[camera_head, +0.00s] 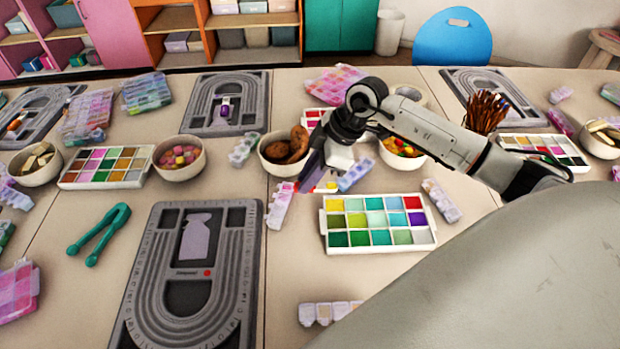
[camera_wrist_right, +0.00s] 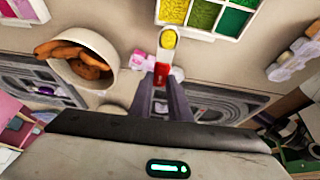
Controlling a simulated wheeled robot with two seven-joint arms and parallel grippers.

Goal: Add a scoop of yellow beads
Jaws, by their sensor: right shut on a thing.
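My right gripper (camera_head: 318,178) is above the table, just behind the bead tray (camera_head: 380,248). In the right wrist view the gripper (camera_wrist_right: 162,88) is shut on a small scoop (camera_wrist_right: 167,54), with red and white on its handle. The scoop's bowl (camera_wrist_right: 168,39) shows yellow inside, which looks like beads. The tray has a yellow compartment (camera_head: 334,204) at its back left corner, also seen at the top of the wrist view (camera_wrist_right: 174,10). A grey bead board (camera_head: 255,225) with a lavender bottle shape (camera_head: 196,236) lies left of the tray. My left gripper is not in view.
A bowl of brown pieces (camera_head: 272,165), a bowl of colourful beads (camera_head: 405,163) and small lidded boxes stand close around the gripper. Green tongs (camera_head: 108,232) lie at the left. The table strip between board and tray is mostly clear.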

